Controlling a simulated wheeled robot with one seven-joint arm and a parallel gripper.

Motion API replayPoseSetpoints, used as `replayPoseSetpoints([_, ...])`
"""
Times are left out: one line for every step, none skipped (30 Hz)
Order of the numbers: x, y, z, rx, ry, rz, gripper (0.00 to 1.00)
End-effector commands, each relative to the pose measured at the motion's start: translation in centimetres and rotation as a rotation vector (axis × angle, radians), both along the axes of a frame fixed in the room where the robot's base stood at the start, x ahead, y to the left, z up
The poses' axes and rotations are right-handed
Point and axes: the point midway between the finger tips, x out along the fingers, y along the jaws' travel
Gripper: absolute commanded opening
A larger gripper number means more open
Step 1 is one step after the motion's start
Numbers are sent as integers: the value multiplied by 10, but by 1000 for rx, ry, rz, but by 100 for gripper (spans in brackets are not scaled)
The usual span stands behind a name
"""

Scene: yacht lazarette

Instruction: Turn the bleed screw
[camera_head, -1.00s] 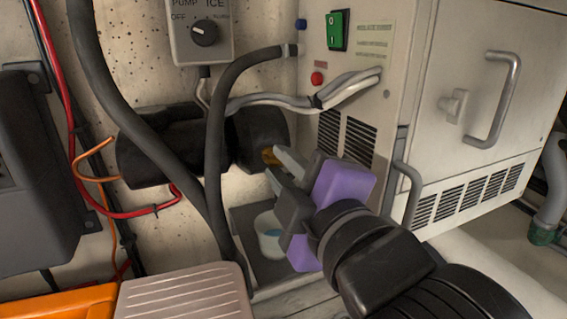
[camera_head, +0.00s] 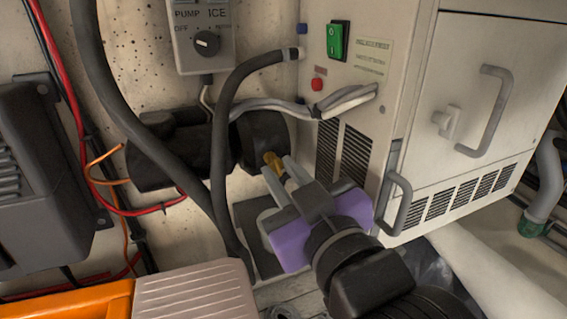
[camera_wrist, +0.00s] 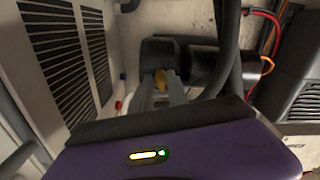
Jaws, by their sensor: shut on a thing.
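The bleed screw is a small brass-yellow piece (camera_head: 273,161) on the right end of the black pump (camera_head: 262,137) by the pale wall. In the wrist view the screw (camera_wrist: 161,80) shows between my fingertips, with the black pump (camera_wrist: 158,52) behind it. My gripper (camera_head: 279,170), with grey fingers and a purple body, reaches up from the lower right. Its fingertips are shut on the screw. In the wrist view my gripper (camera_wrist: 162,85) shows its fingers on both sides of the screw.
A white cabinet (camera_head: 400,60) with a green switch and vents stands close on the right. Red and orange wires (camera_head: 103,190) hang farther left. A control box (camera_head: 204,42) is above. A grey tray (camera_head: 245,215) lies below.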

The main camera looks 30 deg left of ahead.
Motion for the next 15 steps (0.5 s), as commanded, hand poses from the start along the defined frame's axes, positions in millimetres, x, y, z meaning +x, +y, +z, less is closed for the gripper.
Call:
replayPoseSetpoints([0, 1, -1, 19, 35, 0, 0])
replayPoseSetpoints([0, 1, -1, 34, 52, 0, 0])
replayPoseSetpoints([0, 1, -1, 53, 73, 0, 0])
replayPoseSetpoints([0, 1, -1, 66, 88, 0, 0])
replayPoseSetpoints([0, 1, -1, 79, 102, 0, 0])
replayPoseSetpoints([0, 1, -2, 94, 120, 0, 0])
replayPoseSetpoints([0, 1, -2, 106, 132, 0, 0])
replayPoseSetpoints([0, 1, -2, 116, 143, 0, 0])
replayPoseSetpoints([0, 1, -2, 129, 158, 0, 0])
replayPoseSetpoints([0, 1, -3, 137, 167, 0, 0])
replayPoseSetpoints([0, 1, -3, 145, 176, 0, 0])
replayPoseSetpoints([0, 1, -3, 155, 187, -1, 0])
replayPoseSetpoints([0, 1, -3, 160, 193, -1, 0])
replayPoseSetpoints([0, 1, -3, 166, 199, -1, 0])
replayPoseSetpoints([0, 1, -3, 173, 206, -1, 0])
